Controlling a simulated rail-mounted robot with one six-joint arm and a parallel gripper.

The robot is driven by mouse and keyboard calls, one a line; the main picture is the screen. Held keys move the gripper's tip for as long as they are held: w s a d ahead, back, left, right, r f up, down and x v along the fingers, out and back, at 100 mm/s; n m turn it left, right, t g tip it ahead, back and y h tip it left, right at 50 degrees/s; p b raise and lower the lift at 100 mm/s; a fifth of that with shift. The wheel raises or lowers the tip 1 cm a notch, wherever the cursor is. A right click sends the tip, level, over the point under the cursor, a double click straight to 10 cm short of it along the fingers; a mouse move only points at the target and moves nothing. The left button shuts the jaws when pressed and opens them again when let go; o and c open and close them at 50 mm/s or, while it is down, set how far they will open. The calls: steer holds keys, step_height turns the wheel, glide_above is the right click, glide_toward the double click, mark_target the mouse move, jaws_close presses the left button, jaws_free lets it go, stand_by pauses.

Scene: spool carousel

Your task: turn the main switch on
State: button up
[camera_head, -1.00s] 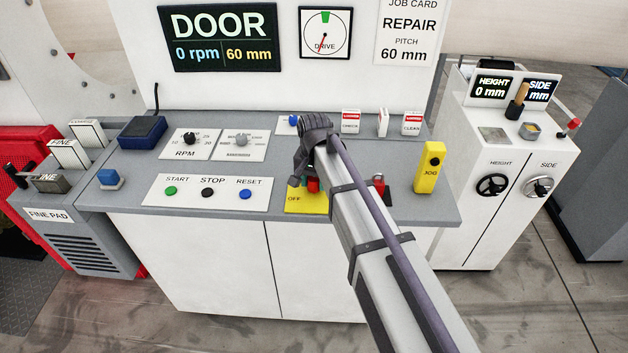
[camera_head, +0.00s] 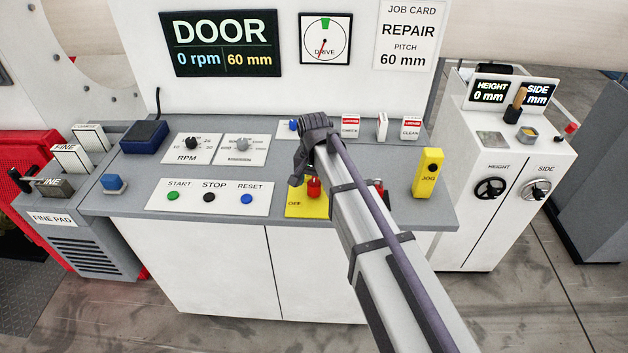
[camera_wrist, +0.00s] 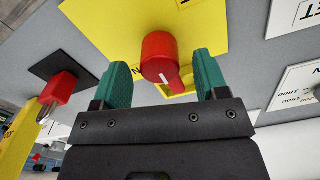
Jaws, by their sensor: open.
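The main switch is a red rotary knob (camera_head: 314,187) on a yellow plate (camera_head: 296,208) marked OFF, on the grey console top. In the wrist view the red knob (camera_wrist: 160,57) stands on the yellow plate (camera_wrist: 110,25), with a white mark on its red pointer. My gripper (camera_wrist: 163,75) is open, with one green finger on each side of the knob and a gap visible on both sides. Whether the fingertips reach down around the knob I cannot tell. In the head view my arm hides the gripper's fingers and the right part of the plate.
A yellow JOG box (camera_head: 428,172) stands to the right. START, STOP and RESET buttons (camera_head: 209,197) lie to the left.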

mark_target(314, 183)
step_height(314, 183, up, 9)
steer(key=p, duration=0.7)
steer(key=shift+f, duration=0.15)
steer(key=shift+s+n, duration=0.1)
steer(key=shift+n, duration=0.3)
steer(key=s+d+f+n+b, duration=0.1)
steer(key=s+d+f+b, duration=0.1)
steer(key=s+d, duration=0.7)
steer(key=s+d+f+n+b, duration=0.1)
steer(key=s+d+f+b, duration=0.2)
steer(key=s+d, duration=0.5)
steer(key=shift+s+d+f, duration=0.25)
steer(key=shift+s+d, duration=0.1)
steer(key=shift+s, duration=0.35)
